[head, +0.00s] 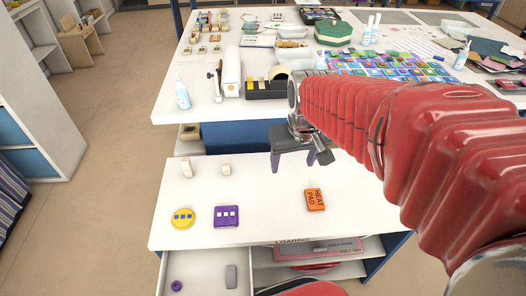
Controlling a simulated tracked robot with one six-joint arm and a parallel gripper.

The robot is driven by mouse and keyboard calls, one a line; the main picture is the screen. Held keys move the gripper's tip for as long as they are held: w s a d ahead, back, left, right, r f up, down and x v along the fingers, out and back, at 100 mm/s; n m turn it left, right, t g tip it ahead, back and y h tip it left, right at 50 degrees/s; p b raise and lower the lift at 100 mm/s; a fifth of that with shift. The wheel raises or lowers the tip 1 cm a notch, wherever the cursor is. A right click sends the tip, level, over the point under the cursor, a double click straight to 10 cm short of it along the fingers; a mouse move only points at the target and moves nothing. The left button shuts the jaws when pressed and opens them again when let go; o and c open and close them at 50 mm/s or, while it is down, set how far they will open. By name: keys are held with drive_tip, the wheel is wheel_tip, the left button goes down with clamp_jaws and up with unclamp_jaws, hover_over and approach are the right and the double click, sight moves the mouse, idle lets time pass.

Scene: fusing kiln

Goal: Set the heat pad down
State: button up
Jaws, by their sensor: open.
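The heat pad (315,201) is a small orange rectangle with dark lettering. It lies flat on the white lower worktop (265,190), right of the middle. My gripper (296,161) hangs from the red-sleeved arm above the back part of this worktop, up the picture from the heat pad. Its fingers are spread, with nothing visible between them. It looks clear of the heat pad, though its exact height is hard to judge.
A yellow disc (183,217) and a purple block (227,216) lie left on the worktop, with two small cream pieces (186,167) behind. An open drawer (205,262) juts out below. The higher crowded table (200,108) stands behind. The worktop's middle is bare.

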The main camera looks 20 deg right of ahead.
drive_tip(key=s+a+r+n+t, duration=0.1)
drive_tip(key=s+a+r+t, duration=0.1)
drive_tip(key=s+a+r, duration=0.3)
drive_tip(key=shift+s+a+r+y, duration=0.35)
drive_tip(key=shift+s+a, duration=1.1)
drive_tip(key=shift+s, duration=0.95)
